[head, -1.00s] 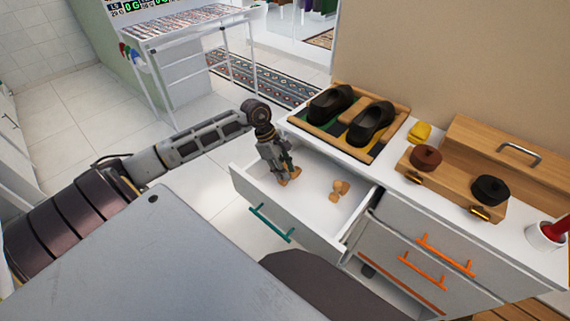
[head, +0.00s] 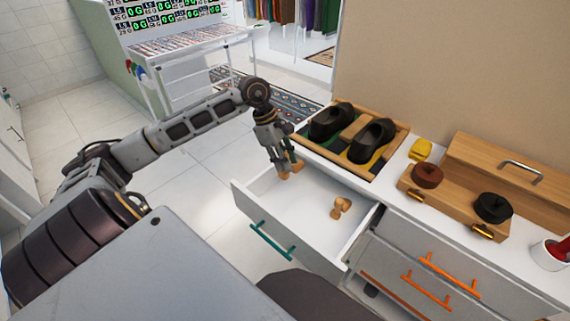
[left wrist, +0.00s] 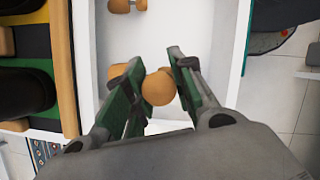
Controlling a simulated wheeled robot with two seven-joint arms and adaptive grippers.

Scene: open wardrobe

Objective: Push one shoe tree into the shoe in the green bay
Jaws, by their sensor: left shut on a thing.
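My left gripper (head: 288,163) points down over the far left part of the open white drawer (head: 290,205). It is shut on a wooden shoe tree (head: 284,175), whose round knob (left wrist: 158,90) sits between the green finger pads in the left wrist view. The shoe tree appears lifted off the drawer floor. A second shoe tree (head: 341,207) lies in the drawer. A black shoe (head: 330,121) stands in the green bay (left wrist: 42,72) of the wooden tray on the counter, right of the gripper. Another black shoe (head: 371,141) stands in the neighbouring bay. My right gripper is out of view.
The tray's wooden rim (left wrist: 63,75) stands close beside the drawer. Further right on the counter are a yellow item (head: 421,149), a wooden box with brown (head: 427,175) and black round pieces, and a white cup (head: 550,253) holding something red.

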